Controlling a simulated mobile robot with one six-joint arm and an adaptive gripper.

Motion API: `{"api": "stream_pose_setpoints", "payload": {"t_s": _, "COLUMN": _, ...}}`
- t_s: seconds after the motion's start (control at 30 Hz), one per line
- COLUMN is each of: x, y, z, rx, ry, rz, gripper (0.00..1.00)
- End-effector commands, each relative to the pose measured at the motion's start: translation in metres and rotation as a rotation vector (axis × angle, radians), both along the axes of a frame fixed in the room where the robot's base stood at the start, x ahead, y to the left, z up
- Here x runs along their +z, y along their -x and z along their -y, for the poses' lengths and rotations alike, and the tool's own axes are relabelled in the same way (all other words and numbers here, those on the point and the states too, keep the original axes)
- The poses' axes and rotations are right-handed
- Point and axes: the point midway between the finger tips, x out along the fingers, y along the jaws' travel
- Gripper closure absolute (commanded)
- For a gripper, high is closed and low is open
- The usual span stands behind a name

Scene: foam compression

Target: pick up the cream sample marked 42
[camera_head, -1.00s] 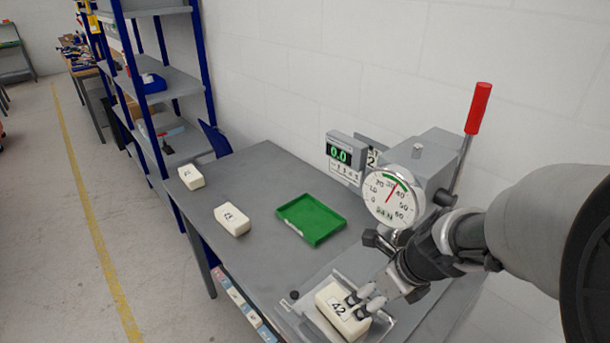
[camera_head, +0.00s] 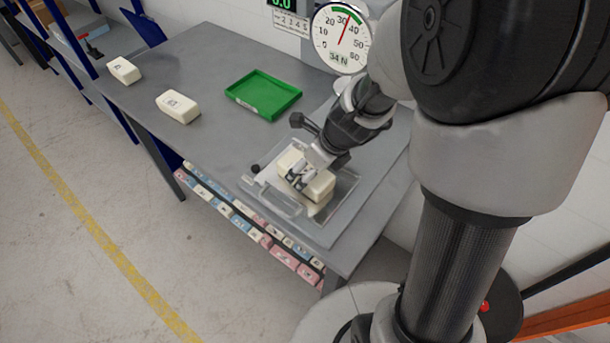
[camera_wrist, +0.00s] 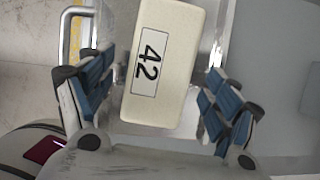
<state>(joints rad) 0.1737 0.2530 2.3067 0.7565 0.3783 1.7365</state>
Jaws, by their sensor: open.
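The cream sample marked 42 (camera_wrist: 177,50) is a pale block with a black-bordered label, lying flat on the metal plate (camera_head: 340,195) of the press. It also shows in the head view (camera_head: 319,186), partly covered by my gripper (camera_head: 300,178). In the wrist view my gripper (camera_wrist: 158,105) is open, with one blue-padded finger on each side of the block's near end. Gaps show between pads and block.
A green tray (camera_head: 285,112) lies on the grey table (camera_head: 215,65), empty. Two other cream blocks, one nearer (camera_head: 178,107) and one farther (camera_head: 124,70), lie to the left. The dial gauge (camera_head: 341,38) stands behind the plate. A shelf under the table edge holds several coloured samples (camera_head: 285,258).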

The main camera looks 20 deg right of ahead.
Motion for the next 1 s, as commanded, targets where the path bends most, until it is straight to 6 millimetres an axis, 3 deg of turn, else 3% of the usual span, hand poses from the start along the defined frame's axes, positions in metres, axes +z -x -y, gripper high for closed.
{"api": "stream_pose_setpoints", "payload": {"t_s": 0.03, "x": -0.013, "y": -0.004, "z": -0.003, "rx": 0.002, "ry": 0.000, "rz": -0.001, "gripper": 0.18}}
{"api": "stream_pose_setpoints", "payload": {"t_s": 0.13, "x": -0.024, "y": -0.008, "z": -0.005, "rx": -0.001, "ry": -0.001, "rz": -0.002, "gripper": 0.18}}
{"api": "stream_pose_setpoints", "payload": {"t_s": 0.37, "x": -0.023, "y": -0.009, "z": -0.006, "rx": 0.000, "ry": 0.000, "rz": 0.000, "gripper": 0.18}}
{"api": "stream_pose_setpoints", "payload": {"t_s": 0.9, "x": -0.023, "y": -0.009, "z": -0.005, "rx": 0.000, "ry": 0.000, "rz": 0.000, "gripper": 0.53}}
{"api": "stream_pose_setpoints", "payload": {"t_s": 1.0, "x": -0.023, "y": -0.009, "z": -0.005, "rx": 0.000, "ry": 0.000, "rz": 0.000, "gripper": 0.55}}
